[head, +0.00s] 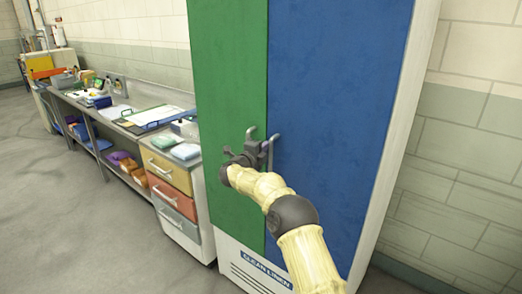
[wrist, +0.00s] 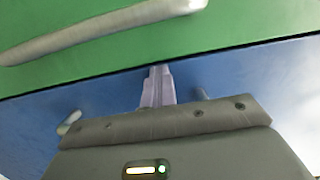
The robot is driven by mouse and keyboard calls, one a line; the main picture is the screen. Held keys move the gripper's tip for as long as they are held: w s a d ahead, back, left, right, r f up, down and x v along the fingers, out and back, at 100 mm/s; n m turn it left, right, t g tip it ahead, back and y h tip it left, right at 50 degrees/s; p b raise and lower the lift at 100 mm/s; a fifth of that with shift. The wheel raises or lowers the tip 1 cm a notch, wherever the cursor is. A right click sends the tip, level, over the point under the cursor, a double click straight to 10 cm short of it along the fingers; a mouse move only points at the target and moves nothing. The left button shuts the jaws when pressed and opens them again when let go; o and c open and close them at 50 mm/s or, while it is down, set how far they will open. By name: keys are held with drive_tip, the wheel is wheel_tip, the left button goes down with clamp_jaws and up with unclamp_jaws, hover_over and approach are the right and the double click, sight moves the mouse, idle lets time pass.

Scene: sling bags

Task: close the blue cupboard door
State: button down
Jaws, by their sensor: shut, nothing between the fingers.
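The tall cupboard has a blue door (head: 335,100) on the right and a green door (head: 230,70) on the left. The blue door looks flush or nearly flush with the green one; only a thin dark seam shows between them in the wrist view. My gripper (head: 250,150) is at the two door handles, close to the seam. In the wrist view its fingers (wrist: 157,75) are together and empty, with their tips at or very near the blue door (wrist: 100,95) just beside the seam. The blue door's handle (head: 271,150) is partly hidden by my gripper.
The green door's handle (wrist: 110,28) runs close beyond my fingertips. A drawer unit (head: 170,190) and a long workbench (head: 125,125) stand left of the cupboard. A block wall (head: 465,150) is to the right. The grey floor (head: 60,220) at left is clear.

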drive_tip(key=shift+w+d+r, duration=0.15)
drive_tip(key=shift+d+r, duration=0.3)
drive_tip(key=shift+d, duration=0.05)
drive_tip(key=b+v, duration=0.5)
drive_tip(key=v, duration=1.3)
drive_tip(key=shift+a+f, duration=0.4)
drive_tip(key=shift+w, duration=0.1)
